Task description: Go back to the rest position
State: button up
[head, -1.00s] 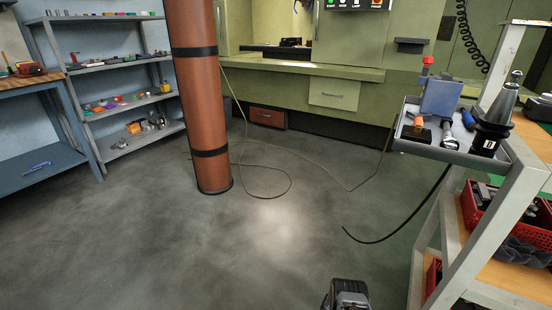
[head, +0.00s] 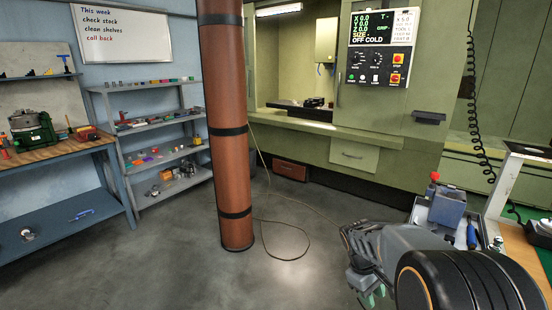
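My gripper (head: 373,295) is in the lower right of the head view, at the end of my dark grey arm. It hangs over the open floor, left of the cart. Its green fingertips point down, and I see nothing held between them. The angle does not show clearly whether the fingers are open or shut.
A brown column (head: 230,140) stands on the floor left of centre, with a thin cable (head: 308,238) looping beside it. A green machine (head: 400,135) fills the back. Grey shelves (head: 165,127) and a workbench (head: 75,147) stand at the left.

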jog(key=s+a+r+m+t+y+p, duration=0.1)
jog(key=s+a+r+m+t+p, duration=0.1)
jog(key=r, duration=0.4)
jog(key=s+a+r+m+t+y+p, duration=0.1)
jog(key=s+a+r+m+t+p, duration=0.1)
jog(key=s+r+p, duration=0.3)
jog(key=s+a+r+m+t+y+p, duration=0.1)
jog(key=s+a+r+m+p, duration=0.1)
jog(key=r, duration=0.7)
jog(key=s+a+p, duration=0.1)
jog(key=s+a, duration=0.1)
jog(key=shift+s+a+t+y+p, duration=0.25)
jog(key=shift+a+t+y+p, duration=0.05)
jog(key=shift+t, duration=0.1)
jog(key=shift+d, duration=0.15)
